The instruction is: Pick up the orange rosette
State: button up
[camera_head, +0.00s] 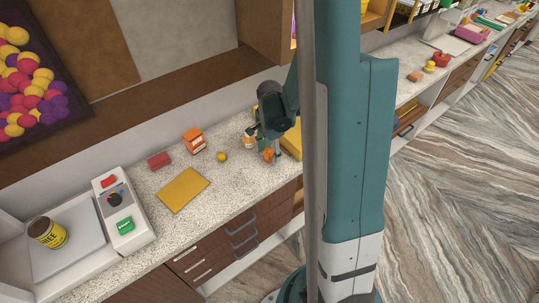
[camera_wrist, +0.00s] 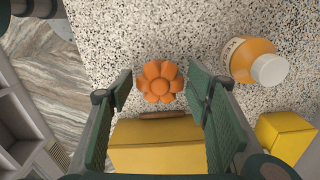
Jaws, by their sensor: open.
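The orange rosette (camera_wrist: 160,82) lies on the speckled counter in the wrist view, flower-shaped with a round centre. It also shows as a small orange shape in the head view (camera_head: 268,154), right by my gripper. My gripper (camera_wrist: 162,88) is open and empty. In the wrist view its two green fingers stand to the left and right of the rosette, with the rosette near the line between the fingertips. I cannot tell the exact height of the fingertips above the counter. In the head view my gripper (camera_head: 268,148) points down over the counter's front part.
A yellow box (camera_wrist: 158,145) lies between and below the fingers, and a yellow block (camera_wrist: 286,136) is at lower right. A yellow mat (camera_head: 184,190) lies on the counter to the left.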

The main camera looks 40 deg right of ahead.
aim_at(270, 151)
jog(key=c, duration=0.8)
jog(key=shift+r, duration=0.2)
jog(key=shift+r, duration=4.8)
